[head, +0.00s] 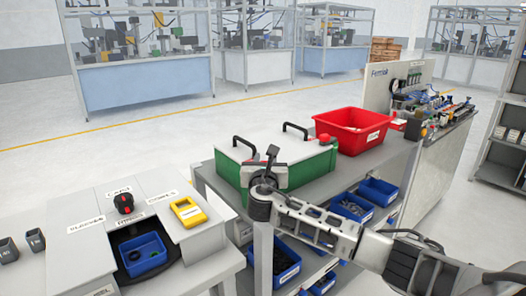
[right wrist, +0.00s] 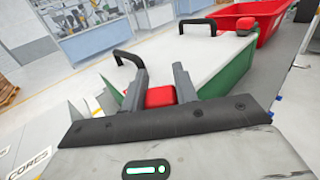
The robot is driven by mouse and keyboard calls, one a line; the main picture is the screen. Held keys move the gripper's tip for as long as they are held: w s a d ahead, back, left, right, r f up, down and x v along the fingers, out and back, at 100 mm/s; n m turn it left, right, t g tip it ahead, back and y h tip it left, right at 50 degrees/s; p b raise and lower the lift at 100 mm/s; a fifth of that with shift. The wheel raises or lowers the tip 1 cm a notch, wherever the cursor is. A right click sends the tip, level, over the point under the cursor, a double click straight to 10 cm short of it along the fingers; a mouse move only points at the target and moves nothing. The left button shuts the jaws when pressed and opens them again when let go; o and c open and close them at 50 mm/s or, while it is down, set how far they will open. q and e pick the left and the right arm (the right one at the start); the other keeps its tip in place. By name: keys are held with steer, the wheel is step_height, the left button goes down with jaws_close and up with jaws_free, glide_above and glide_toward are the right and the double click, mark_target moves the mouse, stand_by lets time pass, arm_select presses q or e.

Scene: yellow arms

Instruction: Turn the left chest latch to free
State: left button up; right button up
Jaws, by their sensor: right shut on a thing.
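The chest has a white lid (head: 290,147) with two black handles and a green body (head: 312,167). It stands on a grey workbench. My right gripper (head: 262,160) is at the chest's near left corner. In the right wrist view its two dark fingers (right wrist: 160,84) stand on either side of the red left latch (right wrist: 161,97) and are shut on it. The red right latch (head: 325,138) sits at the chest's other front corner and also shows in the right wrist view (right wrist: 245,26). My left gripper is not in view.
A red bin (head: 352,130) stands just right of the chest. Blue bins (head: 350,207) sit on the shelf below.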

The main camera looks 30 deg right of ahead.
steer(key=shift+s+a+m+g+h, duration=0.15)
steer(key=shift+s+m+g+h, duration=0.05)
steer(key=shift+m+g+h, duration=0.3)
steer(key=shift+s+a+m+g+h, duration=0.15)
steer(key=shift+m+g+h, duration=0.25)
steer(key=shift+h, duration=0.2)
steer(key=m+g+h, duration=0.2)
steer(key=g, duration=0.1)
steer(key=s+m+g+h, duration=0.1)
steer(key=g, duration=0.1)
steer(key=shift+s+a+m, duration=0.1)
steer(key=shift+a+m, duration=0.3)
steer(key=m+g, duration=0.1)
steer(key=g, duration=0.1)
steer(key=m+g+h+b, duration=0.1)
steer(key=g, duration=0.1)
steer(key=s+a+m+g+h, duration=0.1)
steer(key=m+g, duration=0.1)
steer(key=shift+s+a+b, duration=0.1)
steer(key=shift+b, duration=0.2)
steer(key=shift+g, duration=0.3)
steer(key=o, duration=1)
